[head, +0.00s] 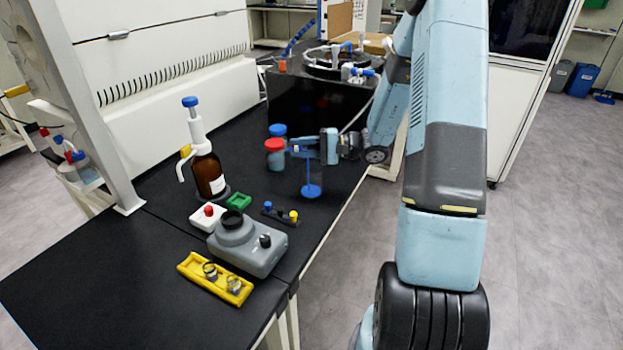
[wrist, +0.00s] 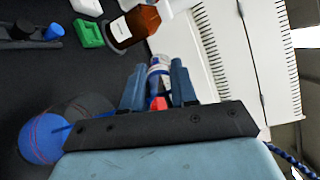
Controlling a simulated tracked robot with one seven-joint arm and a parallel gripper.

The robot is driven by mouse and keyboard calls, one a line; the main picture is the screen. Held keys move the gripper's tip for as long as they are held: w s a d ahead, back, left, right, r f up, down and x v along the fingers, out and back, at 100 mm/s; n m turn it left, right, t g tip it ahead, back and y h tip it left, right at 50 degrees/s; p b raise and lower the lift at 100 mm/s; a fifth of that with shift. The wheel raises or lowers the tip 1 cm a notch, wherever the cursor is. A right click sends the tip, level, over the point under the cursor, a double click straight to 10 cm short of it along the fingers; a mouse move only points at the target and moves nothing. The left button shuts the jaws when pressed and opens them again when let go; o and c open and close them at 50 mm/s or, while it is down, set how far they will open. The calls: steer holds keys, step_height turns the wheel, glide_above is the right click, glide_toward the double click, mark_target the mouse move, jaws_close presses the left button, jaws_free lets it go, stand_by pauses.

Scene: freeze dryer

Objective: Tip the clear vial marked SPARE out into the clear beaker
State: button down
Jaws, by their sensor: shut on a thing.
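My gripper (head: 300,146) is shut on a small vial and holds it above the beaker. In the wrist view the vial (wrist: 159,72) shows between the fingers, whitish with blue; my gripper is rolled and the vial looks tipped. Its SPARE marking cannot be read. The clear beaker (head: 311,190) stands on the black bench under my gripper, with blue at its bottom. A thin blue line, seemingly a stream, runs down into it. The beaker (wrist: 40,138) also shows at the left of the wrist view, with a blue streak beside it.
A red-capped jar (head: 275,152) and a blue-capped jar (head: 277,130) stand just left of my gripper. A brown dispenser bottle (head: 208,174), small black rack (head: 281,214), green block (head: 238,202), grey device (head: 248,247) and yellow tray (head: 215,279) are nearer. The bench's front left is clear.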

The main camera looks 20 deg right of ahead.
steer(key=shift+r+t+y+p, duration=0.15)
steer(key=shift+t+y+p, duration=0.2)
steer(key=shift+y, duration=0.45)
stand_by(0.5)
